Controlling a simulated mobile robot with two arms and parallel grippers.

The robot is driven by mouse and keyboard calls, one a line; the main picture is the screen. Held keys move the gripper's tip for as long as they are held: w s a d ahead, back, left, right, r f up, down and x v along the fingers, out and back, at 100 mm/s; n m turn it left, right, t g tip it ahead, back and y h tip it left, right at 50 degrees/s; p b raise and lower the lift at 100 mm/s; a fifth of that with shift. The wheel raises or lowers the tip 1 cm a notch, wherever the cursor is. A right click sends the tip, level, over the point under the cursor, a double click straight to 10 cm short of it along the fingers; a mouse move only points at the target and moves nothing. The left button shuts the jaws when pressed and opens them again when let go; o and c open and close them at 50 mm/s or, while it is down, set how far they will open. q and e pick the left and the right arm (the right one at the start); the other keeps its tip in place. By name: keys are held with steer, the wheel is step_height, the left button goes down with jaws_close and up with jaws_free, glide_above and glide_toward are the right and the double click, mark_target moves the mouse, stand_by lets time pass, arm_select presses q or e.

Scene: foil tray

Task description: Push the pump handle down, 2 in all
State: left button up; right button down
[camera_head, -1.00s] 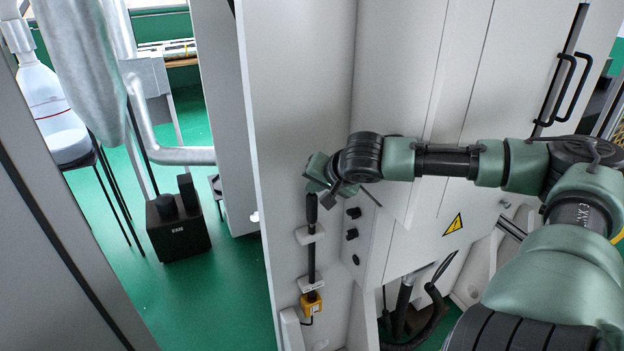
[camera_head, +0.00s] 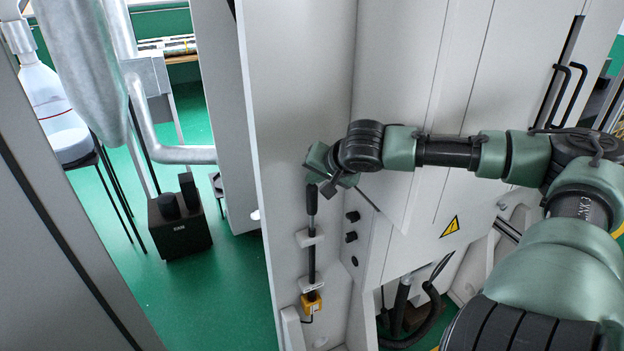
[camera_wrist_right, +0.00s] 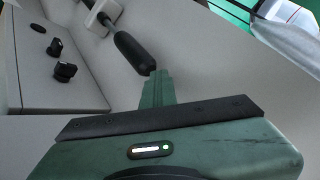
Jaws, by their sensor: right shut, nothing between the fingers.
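The pump handle (camera_head: 312,200) is a black grip on top of a thin upright rod on the narrow face of a light grey cabinet. The rod runs through two white brackets to a yellow block (camera_head: 312,303). My right gripper (camera_head: 328,188) is at the top end of the handle, with its fingers shut and empty. In the right wrist view the handle (camera_wrist_right: 133,53) lies just beyond my green fingertips (camera_wrist_right: 158,85). Fingertips and handle end are very close; I cannot tell whether they touch. My left gripper is not in view.
Black knobs (camera_head: 351,236) stick out of a grey panel right of the rod, close to my right wrist. A yellow warning sign (camera_head: 450,226) marks the cabinet. A black box (camera_head: 178,228) stands on the green floor at left. The floor before it is clear.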

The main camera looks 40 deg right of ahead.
steer(key=shift+r+p, duration=0.45)
steer(key=shift+r, duration=0.3)
step_height(320, 180, up, 5)
steer(key=p, duration=0.4)
steer(key=shift+r, duration=0.1)
steer(key=shift+f, duration=0.2)
stand_by(2.0)
